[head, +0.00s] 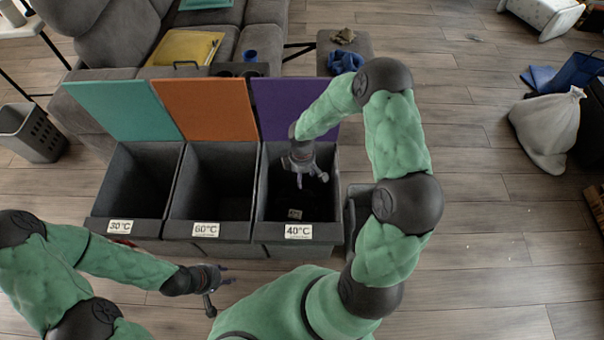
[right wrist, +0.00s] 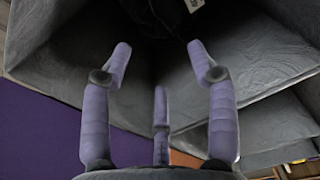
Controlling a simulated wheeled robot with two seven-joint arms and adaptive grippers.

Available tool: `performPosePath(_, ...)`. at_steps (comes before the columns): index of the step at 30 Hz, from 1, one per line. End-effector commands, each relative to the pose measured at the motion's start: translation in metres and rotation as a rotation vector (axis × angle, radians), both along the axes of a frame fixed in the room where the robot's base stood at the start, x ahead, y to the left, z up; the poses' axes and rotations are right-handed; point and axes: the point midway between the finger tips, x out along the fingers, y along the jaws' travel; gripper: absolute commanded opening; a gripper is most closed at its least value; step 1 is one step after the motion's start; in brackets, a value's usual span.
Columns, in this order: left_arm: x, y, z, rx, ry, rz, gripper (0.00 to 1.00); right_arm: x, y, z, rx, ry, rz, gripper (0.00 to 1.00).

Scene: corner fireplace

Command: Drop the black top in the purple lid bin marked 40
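The bin with the purple lid (head: 277,105) stands at the right of three joined grey bins, its lid raised and its front label (head: 299,231) reading 40°C. My right gripper (head: 312,180) is over this bin's opening, fingers spread and empty. In the right wrist view the fingers (right wrist: 160,75) are apart with nothing between them. A dark item with a small white tag (head: 295,213) lies low inside this bin; it looks like the black top, and its tag also shows in the right wrist view (right wrist: 194,5). My left gripper (head: 218,288) is open and empty in front of the bins.
The orange-lid bin (head: 204,108) and teal-lid bin (head: 122,109) stand open to the left. A grey sofa (head: 110,40) is behind. A grey basket (head: 33,132) is at far left, a pale sack (head: 548,130) at far right. The wooden floor to the right is mostly clear.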

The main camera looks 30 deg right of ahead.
Motion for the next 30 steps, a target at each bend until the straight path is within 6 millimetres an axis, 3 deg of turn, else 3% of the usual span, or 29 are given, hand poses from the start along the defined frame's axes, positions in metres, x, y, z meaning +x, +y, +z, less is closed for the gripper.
performPosePath(7, 0.0, 0.0, 0.0, 0.0, 0.0, 0.0, 0.4, 0.0, 0.0, 0.001, 0.0, 0.0, 0.0, 0.59)
performPosePath(11, 0.0, 0.0, 0.0, 0.0, 0.0, 0.0, 0.4, 0.001, -0.001, 0.013, -0.001, -0.003, 0.0, 0.59)
performPosePath(24, 0.0, 0.0, 0.0, 0.0, 0.0, 0.0, 0.4, 0.001, 0.0, 0.094, -0.001, -0.004, 0.001, 0.59)
performPosePath(30, 0.0, 0.0, 0.0, 0.0, 0.0, 0.0, 0.4, 0.0, 0.0, 0.114, -0.001, -0.001, 0.001, 0.59)
